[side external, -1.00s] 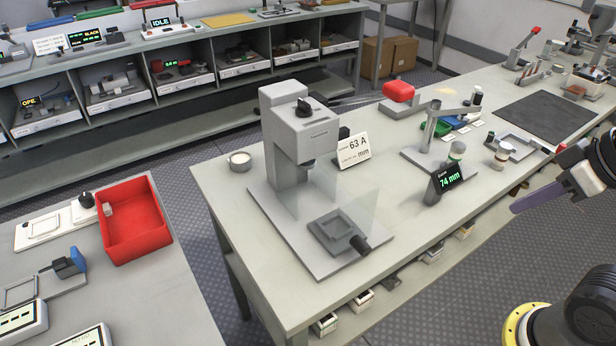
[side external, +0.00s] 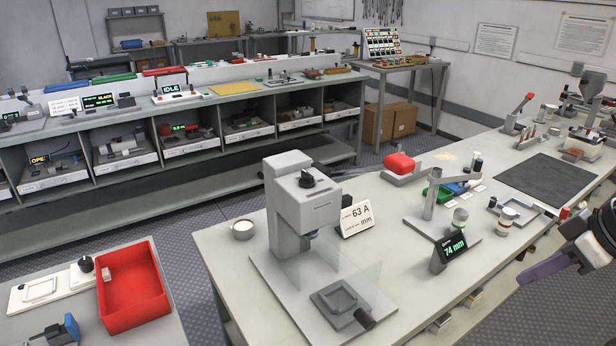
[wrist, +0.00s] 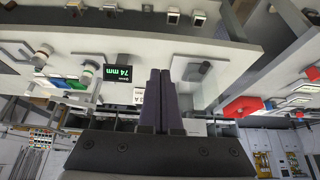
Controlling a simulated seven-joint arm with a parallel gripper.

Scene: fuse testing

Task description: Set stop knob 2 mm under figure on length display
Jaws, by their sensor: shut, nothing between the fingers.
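The length display (side external: 454,247) is a small black panel with green figures reading 74 mm. It also shows upside down in the wrist view (wrist: 117,73). Behind it stands a grey post with an arm (side external: 437,205) and a pale, green-banded cylinder (side external: 460,217). A black knob (side external: 308,180) sits on top of the grey press; I cannot tell which knob is the stop knob, and no setting is readable. My gripper (side external: 524,279) is at the right, apart from the display, its purple fingers pointing left. They are together and empty in the wrist view (wrist: 166,72).
The grey press (side external: 300,210) has a clear shield and a card (side external: 357,217) reading 63 A. A red bin (side external: 133,290) is at lower left.

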